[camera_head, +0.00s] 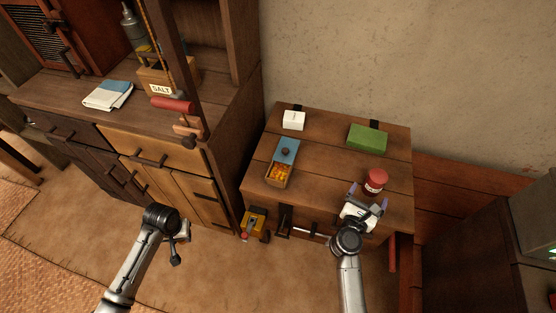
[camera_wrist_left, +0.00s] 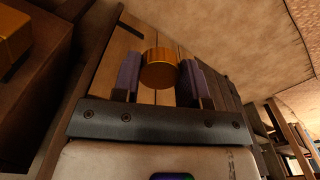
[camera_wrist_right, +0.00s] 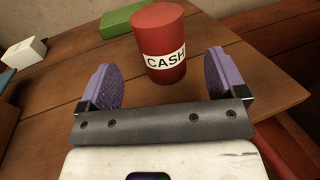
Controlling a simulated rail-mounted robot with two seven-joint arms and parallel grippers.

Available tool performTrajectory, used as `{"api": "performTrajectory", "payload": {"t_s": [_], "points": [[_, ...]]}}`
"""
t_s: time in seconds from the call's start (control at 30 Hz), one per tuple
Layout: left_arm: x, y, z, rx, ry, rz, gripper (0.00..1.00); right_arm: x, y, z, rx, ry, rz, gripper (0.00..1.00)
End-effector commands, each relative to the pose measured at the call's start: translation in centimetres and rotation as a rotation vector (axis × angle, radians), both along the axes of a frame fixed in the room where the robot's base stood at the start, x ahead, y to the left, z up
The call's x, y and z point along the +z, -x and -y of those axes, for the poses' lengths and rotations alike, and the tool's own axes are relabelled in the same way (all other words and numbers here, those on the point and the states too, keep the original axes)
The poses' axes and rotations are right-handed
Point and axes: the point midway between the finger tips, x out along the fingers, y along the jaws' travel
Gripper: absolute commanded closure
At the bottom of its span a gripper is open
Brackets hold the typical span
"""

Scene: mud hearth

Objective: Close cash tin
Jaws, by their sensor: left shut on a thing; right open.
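The red cash tin (camera_head: 375,181) stands upright near the right front of the wooden table; its CASH label shows in the right wrist view (camera_wrist_right: 165,60). I cannot make out whether its top is open. My right gripper (camera_head: 368,195) is open, with its purple fingers (camera_wrist_right: 158,72) pointing at the tin from the front, one to each side. My left gripper (camera_head: 182,232) is away to the left, in front of the cabinet. In the left wrist view it is shut on a brass-coloured round piece (camera_wrist_left: 159,69), which looks like a lid.
On the table (camera_head: 325,159) are a white box (camera_head: 293,121), a green box (camera_head: 367,138) and an open blue-topped box (camera_head: 280,174) with orange contents. A tall cabinet (camera_head: 236,110) stands left. A yellow object (camera_head: 253,219) is near the table's front left.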

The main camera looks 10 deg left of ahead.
Motion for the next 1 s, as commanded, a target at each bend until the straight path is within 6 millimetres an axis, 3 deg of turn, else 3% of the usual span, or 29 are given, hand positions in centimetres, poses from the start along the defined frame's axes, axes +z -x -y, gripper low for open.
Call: {"api": "performTrajectory", "payload": {"t_s": [0.17,0.57,1.0], "points": [[-0.4,0.0,0.0,0.000,0.000,0.000,0.82,0.0,-1.1,0.5,0.000,0.000,0.000,0.10],[-0.6,0.0,0.0,0.000,0.000,0.000,0.82,-0.1,-1.5,0.6,-0.001,0.001,0.000,0.10],[-2.5,0.0,0.0,0.000,0.000,0.000,0.82,-0.3,-5.9,2.2,0.000,0.001,0.000,0.10]]}}
